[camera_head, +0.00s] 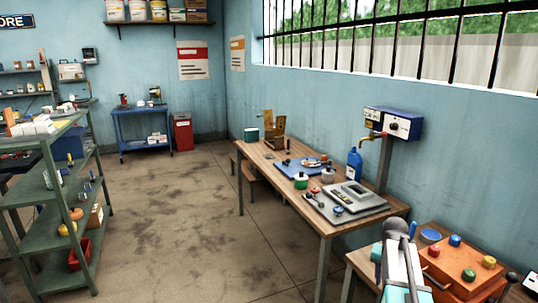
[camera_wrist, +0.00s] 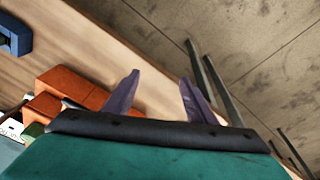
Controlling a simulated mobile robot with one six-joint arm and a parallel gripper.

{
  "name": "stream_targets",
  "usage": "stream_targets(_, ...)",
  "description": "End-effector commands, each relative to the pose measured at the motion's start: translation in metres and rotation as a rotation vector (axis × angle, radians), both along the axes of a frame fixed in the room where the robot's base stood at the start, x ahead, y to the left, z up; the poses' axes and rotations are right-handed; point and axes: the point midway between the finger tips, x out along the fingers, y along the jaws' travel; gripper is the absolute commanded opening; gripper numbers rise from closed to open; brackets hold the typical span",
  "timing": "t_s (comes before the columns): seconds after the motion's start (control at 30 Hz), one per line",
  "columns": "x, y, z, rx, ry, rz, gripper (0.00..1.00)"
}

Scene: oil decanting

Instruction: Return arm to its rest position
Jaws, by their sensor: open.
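My gripper (camera_wrist: 160,80) shows in the wrist view with its two dark purple fingers spread apart. Nothing is between them; a wooden tabletop (camera_wrist: 155,92) lies behind the gap. In the head view my arm reaches in at the bottom right, above the small wooden table that bears an orange box (camera_head: 462,268) with coloured knobs. The fingers are hard to make out there. A blue bottle (camera_head: 354,163) stands upright on the long wooden workbench (camera_head: 312,222), apart from my gripper, below a blue wall-side dispenser (camera_head: 392,124) with a brass tap.
Orange blocks (camera_wrist: 72,88) lie close to my gripper in the wrist view. A grey tray (camera_head: 345,203) and a blue mat (camera_head: 297,168) lie on the workbench. A green shelf rack (camera_head: 62,190) stands left. The floor (camera_head: 185,220) between is clear.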

Motion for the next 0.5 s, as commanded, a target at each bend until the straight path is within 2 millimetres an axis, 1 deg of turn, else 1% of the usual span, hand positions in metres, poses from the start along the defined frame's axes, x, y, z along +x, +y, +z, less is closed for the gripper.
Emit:
stream_targets(0.03,-0.003,0.025,-0.016,0.01,0.012,0.048,0.51)
stream_targets(0.1,-0.004,0.054,-0.036,0.023,0.023,0.113,0.51)
stream_targets(0.27,-0.014,0.12,-0.079,0.051,0.051,0.261,0.51)
stream_targets(0.3,-0.018,0.136,-0.088,0.057,0.057,0.3,0.51)
stream_targets(0.37,-0.025,0.16,-0.103,0.067,0.069,0.355,0.51)
stream_targets(0.4,-0.031,0.175,-0.113,0.074,0.075,0.391,0.51)
stream_targets(0.5,-0.045,0.211,-0.135,0.09,0.092,0.478,0.51)
